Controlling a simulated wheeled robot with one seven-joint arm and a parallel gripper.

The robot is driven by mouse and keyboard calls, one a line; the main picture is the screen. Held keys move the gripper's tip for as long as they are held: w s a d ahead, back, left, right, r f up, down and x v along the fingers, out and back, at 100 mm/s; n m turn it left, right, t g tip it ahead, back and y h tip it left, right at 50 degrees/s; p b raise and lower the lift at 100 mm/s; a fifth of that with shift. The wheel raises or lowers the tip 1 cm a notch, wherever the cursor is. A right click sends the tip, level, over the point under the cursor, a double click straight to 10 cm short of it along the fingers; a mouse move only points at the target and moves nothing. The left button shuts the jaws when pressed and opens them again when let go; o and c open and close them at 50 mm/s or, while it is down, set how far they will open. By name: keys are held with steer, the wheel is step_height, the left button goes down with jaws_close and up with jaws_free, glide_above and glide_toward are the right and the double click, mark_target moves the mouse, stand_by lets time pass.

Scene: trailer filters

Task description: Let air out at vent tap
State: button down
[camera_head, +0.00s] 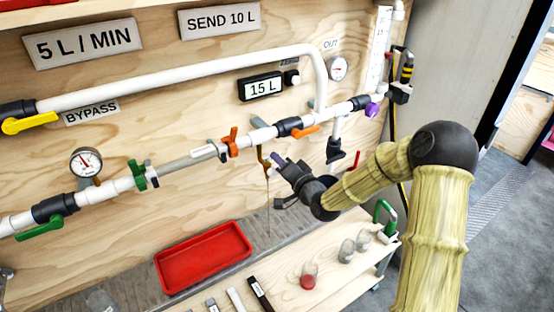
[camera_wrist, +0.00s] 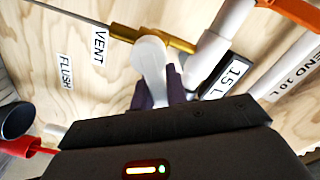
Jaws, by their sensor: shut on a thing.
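The vent tap is a small brass fitting (camera_head: 263,157) on the white pipe run, left of my gripper in the head view. In the wrist view its brass body (camera_wrist: 180,43) sits near a "VENT" label (camera_wrist: 99,45), and its pale handle (camera_wrist: 151,58) points toward me. My gripper (camera_head: 276,160) has purple fingers, which also show in the wrist view (camera_wrist: 160,88). They are shut on the pale handle, and their tips partly hide its lower end. A thin grey line runs down from the brass end; I cannot tell whether it is a tube or water.
An orange-handled valve (camera_head: 302,131) and an orange clamp (camera_head: 230,142) flank the vent tap closely. A red tray (camera_head: 204,254) lies below left. Glass jars (camera_head: 309,276) stand on the bench below. A "15 L" display (camera_head: 261,87) is above.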

steer(key=shift+w+d+f+m+p, duration=0.15)
steer(key=shift+f+m, duration=0.25)
steer(key=shift+m, duration=0.8)
steer(key=shift+d+f+m+p, duration=0.15)
steer(key=shift+f+m, duration=0.2)
steer(key=shift+m, duration=0.85)
steer(key=shift+w+f+m+p, duration=0.15)
steer(key=shift+f+m, duration=0.25)
steer(key=shift+m, duration=0.8)
steer(key=shift+s, duration=0.1)
steer(key=c, duration=1.4)
jaws_free()
steer(key=p+v, duration=0.2)
steer(key=v, duration=1.5)
steer(key=shift+s, duration=0.2)
